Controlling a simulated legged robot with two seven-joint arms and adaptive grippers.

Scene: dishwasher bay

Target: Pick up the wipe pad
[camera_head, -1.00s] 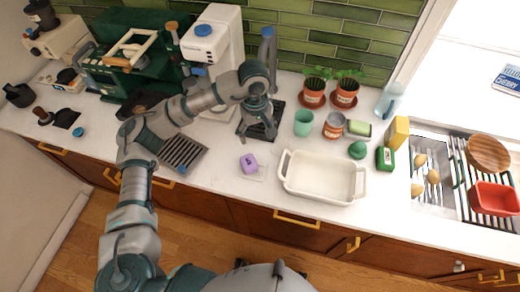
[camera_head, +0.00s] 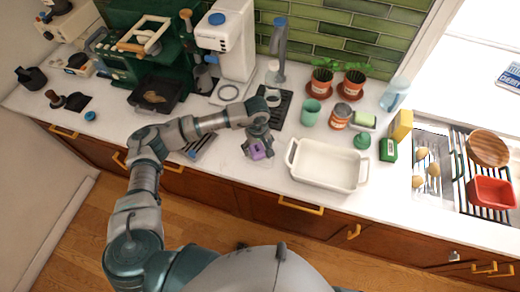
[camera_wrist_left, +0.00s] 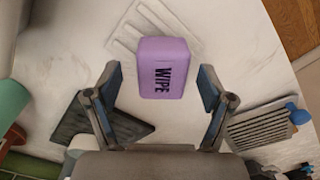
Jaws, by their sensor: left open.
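The wipe pad (camera_wrist_left: 162,70) is a purple block with the dark word "WIPE" on it. In the left wrist view it lies between and a little beyond the fingertips of my left gripper (camera_wrist_left: 160,85), which is open. It sits over a pale ribbed tray (camera_wrist_left: 122,38) on the white counter. My right gripper is not in view.
A white baking dish (camera_head: 325,182) stands just right of the wipe pad. A teal cup (camera_head: 310,113), potted plants (camera_head: 322,85) and a coffee machine (camera_head: 232,45) stand behind. The sink rack (camera_head: 470,195) is at the right.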

